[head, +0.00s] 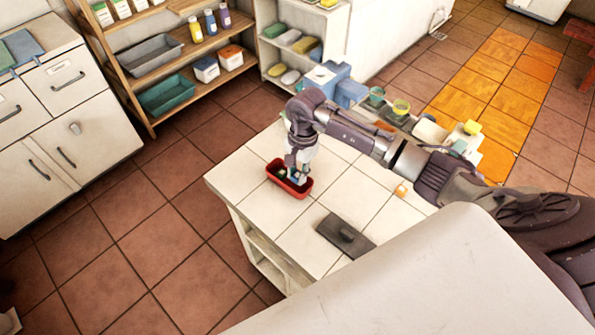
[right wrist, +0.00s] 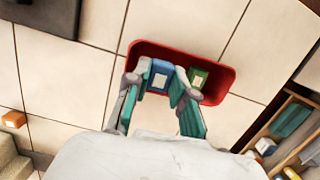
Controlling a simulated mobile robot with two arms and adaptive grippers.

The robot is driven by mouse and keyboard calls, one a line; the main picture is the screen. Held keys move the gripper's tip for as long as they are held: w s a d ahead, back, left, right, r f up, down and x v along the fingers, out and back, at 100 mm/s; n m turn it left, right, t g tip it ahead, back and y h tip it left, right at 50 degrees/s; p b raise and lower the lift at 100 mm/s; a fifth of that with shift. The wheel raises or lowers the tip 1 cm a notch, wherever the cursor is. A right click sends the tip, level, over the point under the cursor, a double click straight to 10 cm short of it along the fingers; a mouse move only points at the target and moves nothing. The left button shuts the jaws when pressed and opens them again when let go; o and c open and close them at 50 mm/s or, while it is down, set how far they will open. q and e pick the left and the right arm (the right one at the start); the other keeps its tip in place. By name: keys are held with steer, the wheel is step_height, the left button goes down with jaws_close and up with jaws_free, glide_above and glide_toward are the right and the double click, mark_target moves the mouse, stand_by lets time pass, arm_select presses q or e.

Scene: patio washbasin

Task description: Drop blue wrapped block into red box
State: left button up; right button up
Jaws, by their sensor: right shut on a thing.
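The red box (head: 274,168) stands on the tiled white counter, and its rim also shows in the right wrist view (right wrist: 222,72). My right gripper (head: 296,176) points down over the box. In the right wrist view it is shut on the blue wrapped block (right wrist: 160,74), with a finger on each side. The block is over or inside the box; its exact height is hard to tell. A green wrapped block (right wrist: 198,78) lies in the box beside my right finger. My left gripper is not in view.
Wooden shelves (head: 140,78) stand behind. Bare tiles surround the red box.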

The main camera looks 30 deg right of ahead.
steer(key=o, duration=0.9)
steer(key=shift+r, duration=0.15)
steer(key=r, duration=0.4)
steer(key=d+r, duration=0.1)
steer(key=r, duration=0.6)
steer(key=shift+w+d+r, duration=0.3)
steer(key=shift+d+r, duration=0.05)
steer(key=shift+f, duration=0.1)
